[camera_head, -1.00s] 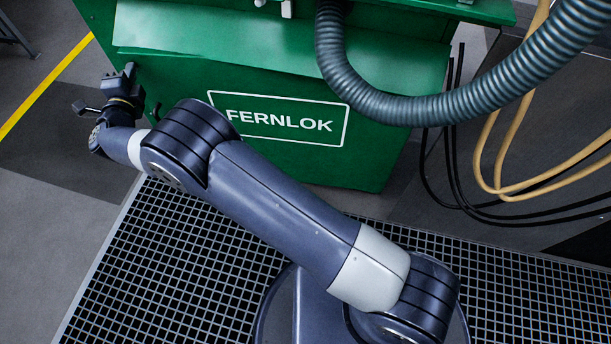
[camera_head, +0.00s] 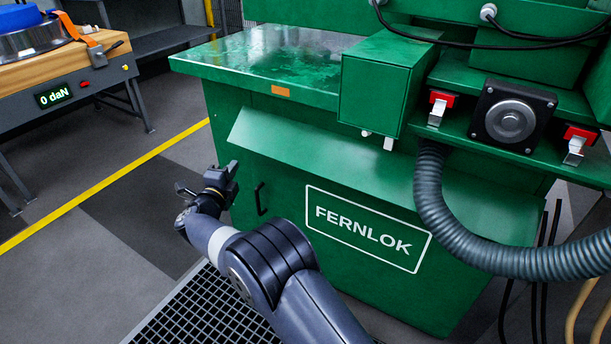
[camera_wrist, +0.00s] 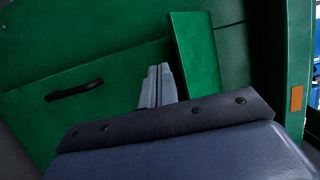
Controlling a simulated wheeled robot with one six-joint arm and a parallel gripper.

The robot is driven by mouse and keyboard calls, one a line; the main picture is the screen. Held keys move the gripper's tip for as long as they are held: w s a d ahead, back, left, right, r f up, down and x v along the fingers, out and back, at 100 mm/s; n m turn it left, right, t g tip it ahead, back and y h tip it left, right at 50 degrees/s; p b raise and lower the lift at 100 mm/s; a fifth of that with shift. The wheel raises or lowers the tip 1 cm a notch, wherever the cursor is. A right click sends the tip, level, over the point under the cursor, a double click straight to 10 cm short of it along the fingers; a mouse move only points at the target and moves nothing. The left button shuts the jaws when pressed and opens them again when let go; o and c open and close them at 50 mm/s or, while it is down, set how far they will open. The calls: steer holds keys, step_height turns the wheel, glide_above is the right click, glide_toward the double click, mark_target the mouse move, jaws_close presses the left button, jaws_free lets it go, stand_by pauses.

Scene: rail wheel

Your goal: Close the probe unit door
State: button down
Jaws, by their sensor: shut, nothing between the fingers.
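My gripper (camera_head: 224,174) is raised at the left of the green FERNLOK machine (camera_head: 480,215), beside the left end of its sloping panel (camera_head: 340,160). In the wrist view the two grey fingers (camera_wrist: 158,84) are together with nothing between them. The end of the sloping panel (camera_wrist: 194,55) shows just beyond them; I cannot tell if they touch it. A green box (camera_head: 378,85) with small white knobs below it hangs above the panel. No part is labelled as the probe unit, so I cannot tell which part is its door.
A black handle (camera_head: 260,198) is on the machine's lower front, and it shows in the wrist view (camera_wrist: 74,90). The worktop (camera_head: 270,55) overhangs above. A ribbed hose (camera_head: 450,240) hangs right. A bench with a display (camera_head: 55,96) stands left; floor between is clear.

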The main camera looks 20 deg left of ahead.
steer(key=s+a+p, duration=0.2)
steer(key=s, duration=0.8)
steer(key=shift+a+p, duration=0.15)
steer(key=shift+p, duration=0.2)
